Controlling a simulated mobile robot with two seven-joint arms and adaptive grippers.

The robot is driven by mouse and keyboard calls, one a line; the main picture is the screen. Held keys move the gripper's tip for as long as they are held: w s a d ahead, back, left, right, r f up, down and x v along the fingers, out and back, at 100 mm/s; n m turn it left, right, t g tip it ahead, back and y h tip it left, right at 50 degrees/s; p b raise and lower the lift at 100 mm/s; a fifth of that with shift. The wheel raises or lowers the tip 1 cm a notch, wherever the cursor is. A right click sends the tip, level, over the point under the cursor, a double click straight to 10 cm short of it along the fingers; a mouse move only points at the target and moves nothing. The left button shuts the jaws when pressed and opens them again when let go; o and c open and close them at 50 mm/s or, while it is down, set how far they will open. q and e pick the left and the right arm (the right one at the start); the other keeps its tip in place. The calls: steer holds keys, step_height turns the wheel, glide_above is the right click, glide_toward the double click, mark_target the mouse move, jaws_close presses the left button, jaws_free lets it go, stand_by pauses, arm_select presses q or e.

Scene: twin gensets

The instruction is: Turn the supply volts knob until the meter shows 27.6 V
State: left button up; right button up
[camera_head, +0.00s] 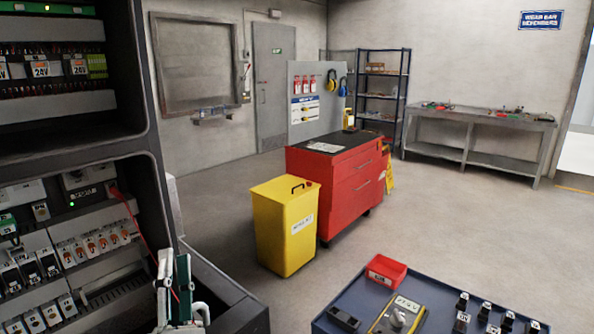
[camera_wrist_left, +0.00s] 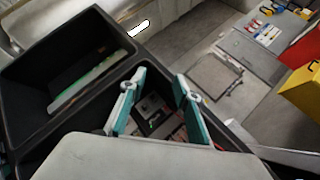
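The open electrical cabinet (camera_head: 145,110) stands at the left of the head view, with rows of modules inside. My left gripper (camera_head: 174,262) is upright in front of its lower right part, apart from the modules as far as I can tell. In the wrist view its two teal fingers (camera_wrist_left: 158,92) are spread, with nothing between them; dark and grey modules (camera_wrist_left: 152,112) lie beyond. A small grey unit with a green light (camera_head: 88,184) sits in the cabinet. I cannot make out the volts knob or a meter reading for certain. My right gripper is not in view.
A yellow bin (camera_head: 285,228) and red tool cabinet (camera_head: 340,185) stand behind. The floor between is clear.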

arm_select(q)
steer(key=s+d+f+m+g+h, duration=0.2)
steer(key=f+m+h, duration=0.2)
steer(key=f+m, duration=0.3)
steer(key=s+d+f+m+g+h, duration=0.1)
steer(key=d+f+m+g+h, duration=0.15)
steer(key=f+m, duration=0.45)
steer(key=s+d+f+m+g+h, duration=0.2)
steer(key=f+m+h, duration=0.2)
steer(key=f+m, duration=0.3)
steer(key=s+a+f+m+g, duration=0.1)
steer(key=s+f+m+g, duration=0.1)
steer(key=f, duration=0.5)
steer(key=s+a+f+m+g+y, duration=0.1)
steer(key=s+a+f+m+g, duration=0.1)
steer(key=s+f, duration=0.5)
steer(key=s+a+f+m+g, duration=0.1)
steer(key=s+f+m+g, duration=0.2)
steer(key=f, duration=0.5)
steer(key=shift+s+a+f+m+y, duration=0.15)
steer(key=shift+s+a+m+y, duration=0.15)
steer(key=shift+s+m, duration=0.45)
steer(key=shift+w+d+g, duration=0.1)
steer(key=shift+g, duration=0.15)
